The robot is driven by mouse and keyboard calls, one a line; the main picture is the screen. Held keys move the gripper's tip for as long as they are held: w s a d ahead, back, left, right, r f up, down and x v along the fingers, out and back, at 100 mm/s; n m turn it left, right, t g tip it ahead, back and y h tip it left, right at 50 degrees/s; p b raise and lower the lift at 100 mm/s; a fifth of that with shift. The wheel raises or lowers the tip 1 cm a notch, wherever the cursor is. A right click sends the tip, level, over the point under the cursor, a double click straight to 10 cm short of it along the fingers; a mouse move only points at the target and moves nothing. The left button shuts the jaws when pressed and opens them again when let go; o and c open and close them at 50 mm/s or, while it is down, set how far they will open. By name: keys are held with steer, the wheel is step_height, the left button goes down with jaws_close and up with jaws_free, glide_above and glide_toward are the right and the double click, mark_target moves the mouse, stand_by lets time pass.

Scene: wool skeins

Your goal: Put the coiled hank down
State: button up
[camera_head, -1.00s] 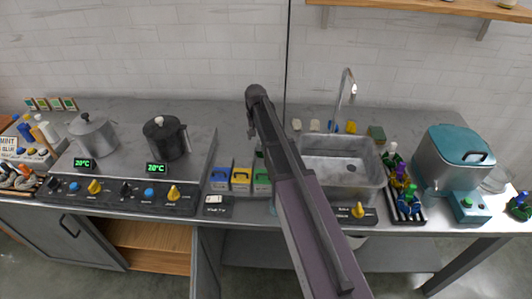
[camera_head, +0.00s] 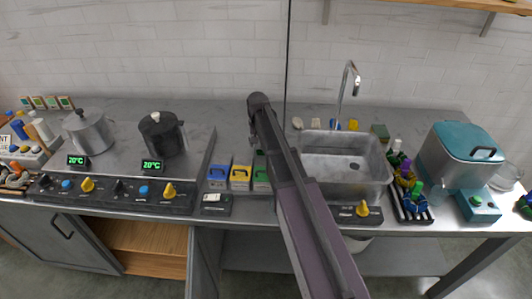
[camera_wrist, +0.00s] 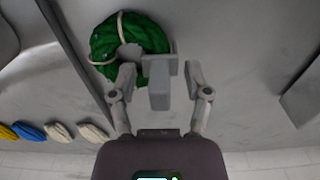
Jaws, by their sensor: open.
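The coiled hank (camera_wrist: 152,37) is a thick green ring with pale ties. In the wrist view it lies on the grey counter, at the top and left of centre. My gripper (camera_wrist: 160,75) is open, its two fingers spread apart. The hank sits just beyond the fingertips, mostly toward the left finger, and no finger is closed on it. A grey block-shaped piece (camera_wrist: 159,92) stands between the fingers and hides a little of the view; I cannot tell what it is. In the head view my own arm covers the gripper and most of that spot.
The sink (camera_head: 388,178) is right of my arm, with a tap (camera_head: 346,90) behind. Small skeins, including a white one (camera_wrist: 92,132) and a blue one (camera_wrist: 30,131), line the wall. Blue, yellow and green boxes (camera_head: 240,178) and two pots (camera_head: 88,134) are left. Counter beside the hank is bare.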

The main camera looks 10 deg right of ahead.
stand_by(0.5)
jaws_close()
steer(key=shift+r, duration=0.15)
step_height(320, 180, up, 10)
steer(key=p, duration=1)
stand_by(0.8)
